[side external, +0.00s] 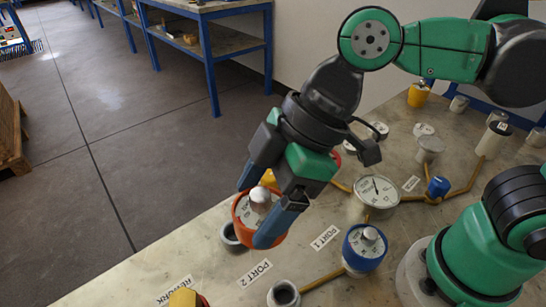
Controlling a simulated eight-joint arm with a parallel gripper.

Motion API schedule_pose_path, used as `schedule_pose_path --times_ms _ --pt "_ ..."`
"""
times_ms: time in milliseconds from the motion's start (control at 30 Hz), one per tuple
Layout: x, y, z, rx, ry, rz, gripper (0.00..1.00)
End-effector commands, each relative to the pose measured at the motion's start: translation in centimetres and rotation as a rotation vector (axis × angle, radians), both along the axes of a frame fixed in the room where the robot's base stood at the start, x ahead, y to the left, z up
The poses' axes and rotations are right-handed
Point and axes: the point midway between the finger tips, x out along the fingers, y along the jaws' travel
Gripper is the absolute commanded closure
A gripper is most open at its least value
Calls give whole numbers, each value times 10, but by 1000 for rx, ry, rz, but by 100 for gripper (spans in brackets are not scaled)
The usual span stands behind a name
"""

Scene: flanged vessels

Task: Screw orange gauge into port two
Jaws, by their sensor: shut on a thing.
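My gripper (255,212) reaches down over the table with its two blue fingers shut on the orange gauge (243,224). The gauge has an orange rim, a white dial and a pale knob on top. It looks slightly tilted; I cannot tell whether its underside touches anything. The PORT 2 label (255,273) lies on the table in front of it. An open grey socket (283,294) at the bottom edge is nearest that label, and the gauge is apart from it, up and to the left.
A grey ring (229,236) shows partly under the gauge. A blue gauge (365,247) stands by the PORT 1 label (324,238), joined by brass pipe to the open socket. A white dial gauge (377,191) is behind. A yellow part (184,298) is near the REWORK label (173,290).

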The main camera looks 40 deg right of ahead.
Motion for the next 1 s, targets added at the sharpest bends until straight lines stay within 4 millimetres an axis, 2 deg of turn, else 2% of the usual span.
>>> schedule_pose_path --times_ms 33,100,233,667,1000 --pt "-13 0 -11 2 1 48 92" --pt "-26 -1 -23 4 -1 101 92" --pt "-38 -2 -34 7 -3 154 92" --pt "-39 -2 -39 7 -3 160 92" --pt "-39 -1 -71 6 -3 159 92"
